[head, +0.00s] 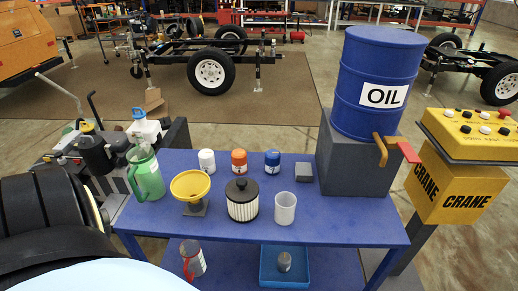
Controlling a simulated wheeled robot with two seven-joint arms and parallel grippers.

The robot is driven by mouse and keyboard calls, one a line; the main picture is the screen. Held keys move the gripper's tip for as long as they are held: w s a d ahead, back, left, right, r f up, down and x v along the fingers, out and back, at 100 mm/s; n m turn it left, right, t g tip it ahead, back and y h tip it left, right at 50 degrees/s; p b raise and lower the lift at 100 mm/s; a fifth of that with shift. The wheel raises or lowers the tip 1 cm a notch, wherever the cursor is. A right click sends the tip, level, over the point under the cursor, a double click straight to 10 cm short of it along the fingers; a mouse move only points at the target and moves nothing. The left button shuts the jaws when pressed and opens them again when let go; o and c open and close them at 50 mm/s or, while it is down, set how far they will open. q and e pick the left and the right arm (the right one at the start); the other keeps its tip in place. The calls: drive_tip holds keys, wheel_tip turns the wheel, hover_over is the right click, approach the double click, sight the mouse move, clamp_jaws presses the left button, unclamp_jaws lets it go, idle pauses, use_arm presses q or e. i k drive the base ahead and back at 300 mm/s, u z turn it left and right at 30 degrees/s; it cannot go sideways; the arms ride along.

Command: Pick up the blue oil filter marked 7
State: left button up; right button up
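A small blue oil filter (272,161) stands upright at the back of the blue table, with a pale label whose marking is too small to read. An orange filter (239,161) and a white filter (207,161) stand in a row to its left. Neither of my grippers shows in the head view, and nothing is touching the blue filter.
The blue table (345,229) also holds a grey block (304,172), yellow funnel (190,185), large pleated filter (242,205), clear cup (285,208) and green jug (147,176). An oil drum (376,65) stands on a grey box (345,170) at right.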

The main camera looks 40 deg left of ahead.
sight(273, 156)
drive_tip(key=k, duration=0.6)
drive_tip(key=u, duration=1.85)
drive_tip(key=i, duration=0.35)
drive_tip(key=z, duration=0.05)
